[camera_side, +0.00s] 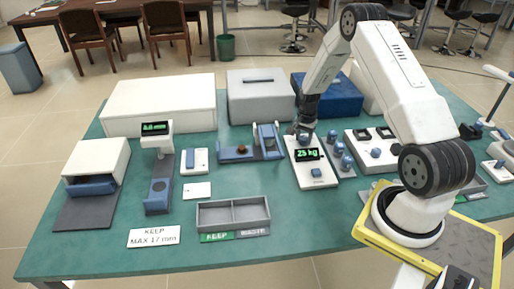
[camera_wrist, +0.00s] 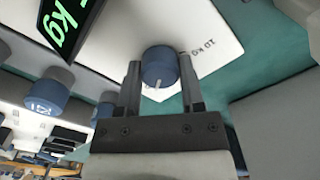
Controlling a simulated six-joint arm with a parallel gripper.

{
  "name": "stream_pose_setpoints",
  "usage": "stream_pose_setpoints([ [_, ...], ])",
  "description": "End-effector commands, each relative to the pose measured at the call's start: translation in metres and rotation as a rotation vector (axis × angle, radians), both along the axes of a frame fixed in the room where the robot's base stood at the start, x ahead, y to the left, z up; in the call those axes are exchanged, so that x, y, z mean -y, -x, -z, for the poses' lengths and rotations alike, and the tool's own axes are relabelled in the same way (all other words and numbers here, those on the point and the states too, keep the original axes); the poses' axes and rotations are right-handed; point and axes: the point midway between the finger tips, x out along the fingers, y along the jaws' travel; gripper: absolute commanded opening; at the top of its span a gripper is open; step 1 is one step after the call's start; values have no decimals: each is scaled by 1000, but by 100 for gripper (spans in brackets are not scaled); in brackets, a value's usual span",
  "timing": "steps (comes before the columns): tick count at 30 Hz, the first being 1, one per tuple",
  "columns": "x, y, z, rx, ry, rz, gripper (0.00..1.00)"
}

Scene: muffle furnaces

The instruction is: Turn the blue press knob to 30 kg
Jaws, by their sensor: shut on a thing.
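The blue press knob (camera_wrist: 159,66) is round with a white pointer mark, on a white panel (camera_wrist: 205,30) printed "10 KG". My gripper (camera_wrist: 160,60) is shut on the knob, one finger on each side of it. In the side view, my gripper (camera_side: 304,130) reaches down to the far end of the white press unit (camera_side: 322,181), where it mostly hides the knob. The press display (camera_side: 307,154) reads 25 kg in green digits. The wrist view shows only the "kg" end of this display (camera_wrist: 66,22).
Several blue-grey knobbed pieces (camera_side: 337,149) stand just right of the press. A blue stand (camera_side: 266,141) is on its left. A white unit with knobs (camera_side: 376,152) stands farther right. A grey two-part tray (camera_side: 233,212) lies front left. Large boxes (camera_side: 262,96) line the back.

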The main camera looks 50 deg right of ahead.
Motion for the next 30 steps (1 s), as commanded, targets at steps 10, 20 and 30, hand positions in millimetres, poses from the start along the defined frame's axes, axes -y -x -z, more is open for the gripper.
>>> stream_pose_setpoints([
  [10,-1,1,0,-2,-3,5,52],
  [20,0,0,0,-1,-1,3,85],
  [30,0,-1,-11,1,1,3,85],
])
